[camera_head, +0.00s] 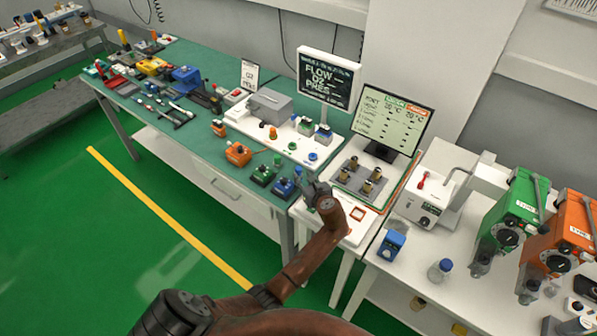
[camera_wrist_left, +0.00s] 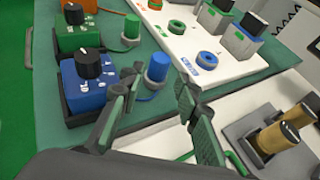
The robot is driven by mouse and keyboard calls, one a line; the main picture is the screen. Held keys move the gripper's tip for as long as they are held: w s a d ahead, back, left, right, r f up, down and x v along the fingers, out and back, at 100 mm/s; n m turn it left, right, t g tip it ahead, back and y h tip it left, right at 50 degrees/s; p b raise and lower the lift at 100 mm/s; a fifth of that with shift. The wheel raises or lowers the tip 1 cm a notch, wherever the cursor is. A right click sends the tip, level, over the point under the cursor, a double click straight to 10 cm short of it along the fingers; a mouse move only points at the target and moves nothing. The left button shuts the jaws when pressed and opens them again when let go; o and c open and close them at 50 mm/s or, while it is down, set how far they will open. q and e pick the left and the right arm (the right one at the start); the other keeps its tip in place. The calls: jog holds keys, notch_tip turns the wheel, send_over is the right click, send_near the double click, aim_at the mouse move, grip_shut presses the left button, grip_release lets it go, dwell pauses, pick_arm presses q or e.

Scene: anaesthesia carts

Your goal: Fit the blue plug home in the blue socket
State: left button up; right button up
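The blue plug (camera_wrist_left: 158,68) is a short upright blue cylinder on the green mat, beside the blue box with a black knob (camera_wrist_left: 86,80). A cable end shows at its foot. The blue socket (camera_wrist_left: 208,57) is a blue ring on the white panel, to the right of the plug, and shows empty. It also shows in the head view (camera_head: 313,155). My left gripper (camera_wrist_left: 156,98) is open, its fingers apart on either side of the view, with the plug beyond the gap between them. In the head view my left gripper (camera_head: 311,186) hides part of this area. My right gripper is not in view.
A green plug (camera_wrist_left: 131,27) and green socket (camera_wrist_left: 177,27) lie just behind. Grey blocks with knobs stand on the white panel (camera_head: 262,132). A grey block with brass posts (camera_head: 360,180) is close on the right. A monitor (camera_head: 392,122) stands behind it.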

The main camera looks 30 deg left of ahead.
aim_at(300, 172)
pick_arm(q)
jog(key=b+x, duration=0.1)
jog(key=x, duration=0.5)
jog(key=shift+f, duration=0.15)
jog(key=shift+w+a, duration=0.1)
jog(key=shift+a, duration=0.05)
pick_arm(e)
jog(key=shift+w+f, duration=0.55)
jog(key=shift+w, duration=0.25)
pick_arm(q)
jog(key=shift+c, duration=0.2)
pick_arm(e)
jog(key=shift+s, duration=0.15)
pick_arm(q)
grip_shut()
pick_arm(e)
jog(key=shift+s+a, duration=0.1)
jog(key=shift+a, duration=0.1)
